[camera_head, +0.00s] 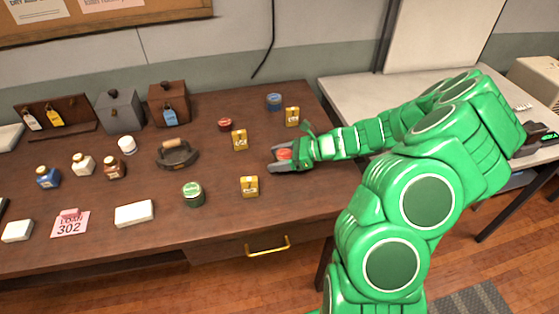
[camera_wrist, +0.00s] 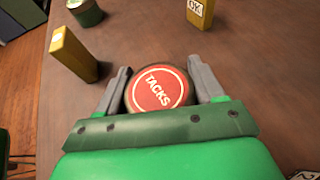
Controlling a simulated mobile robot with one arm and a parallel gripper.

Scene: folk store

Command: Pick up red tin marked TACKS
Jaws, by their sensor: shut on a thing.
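The round red tin marked TACKS (camera_wrist: 157,88) sits between the two grey fingers of my gripper (camera_wrist: 160,88) in the wrist view. Its lid faces the camera and the word reads clearly. In the head view the red tin (camera_head: 285,154) shows at the right part of the wooden desk, with my gripper (camera_head: 284,156) around it. The fingers are shut on its sides. I cannot tell whether its base touches the desk.
Yellow boxes stand close by: one behind (camera_head: 240,140), one in front (camera_head: 249,186), one at back right (camera_head: 292,116). A green tin (camera_head: 193,194), a small red tin (camera_head: 225,124) and a blue tin (camera_head: 275,101) stand on the desk (camera_head: 300,215).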

